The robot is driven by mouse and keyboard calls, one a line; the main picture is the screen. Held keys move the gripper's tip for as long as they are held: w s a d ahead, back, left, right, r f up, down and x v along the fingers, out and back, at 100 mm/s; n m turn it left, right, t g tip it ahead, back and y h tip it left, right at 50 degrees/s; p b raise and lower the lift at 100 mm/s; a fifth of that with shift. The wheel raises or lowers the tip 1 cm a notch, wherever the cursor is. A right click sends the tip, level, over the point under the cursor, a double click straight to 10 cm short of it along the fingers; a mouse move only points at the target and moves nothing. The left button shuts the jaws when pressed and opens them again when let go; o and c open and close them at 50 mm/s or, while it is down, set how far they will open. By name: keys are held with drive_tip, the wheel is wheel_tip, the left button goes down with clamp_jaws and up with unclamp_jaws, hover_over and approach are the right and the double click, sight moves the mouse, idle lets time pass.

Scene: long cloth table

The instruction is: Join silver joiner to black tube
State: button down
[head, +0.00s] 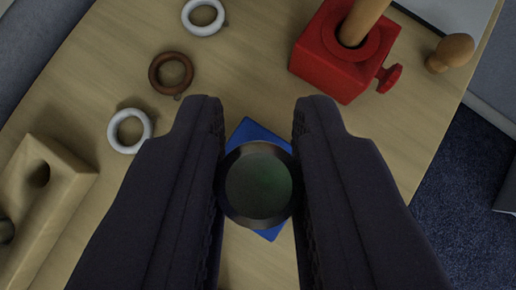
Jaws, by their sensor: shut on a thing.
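My gripper (259,112) has its two dark fingers on either side of a round piece that I take to be the silver joiner (258,211). The joiner shows end-on, with a dull metallic rim around a dark, greenish face. The fingers are shut on it. A blue block (246,130) shows partly behind it, lower down; the joiner and fingers hide most of the block. I cannot make out the black tube as a separate thing; it may be hidden under the joiner.
A red clamp block (316,66) holding a wooden rod (361,18) stands upper right, near a wooden knob (450,52). Two white rings (203,17) and a brown ring (155,73) lie upper left. A pale wooden block with holes (70,180) is at left. Bare wood tabletop (250,60) lies ahead.

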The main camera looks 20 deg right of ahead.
sight(255, 224)
drive_tip(key=shift+f+b, duration=0.75)
drive_tip(key=shift+f, duration=0.25)
drive_tip(key=c, duration=0.8)
unclamp_jaws()
drive_tip(key=shift+c, duration=0.2)
drive_tip(key=shift+r, duration=0.1)
drive_tip(key=p+v, duration=0.2)
drive_tip(key=v, duration=0.4)
drive_tip(key=shift+s+a+r+p, duration=0.1)
drive_tip(key=shift+s+r+p, duration=0.1)
drive_tip(key=shift+r+p, duration=0.1)
drive_tip(key=shift+s+a+r, duration=0.1)
drive_tip(key=shift+s+r, duration=0.2)
drive_tip(key=shift+s, duration=0.15)
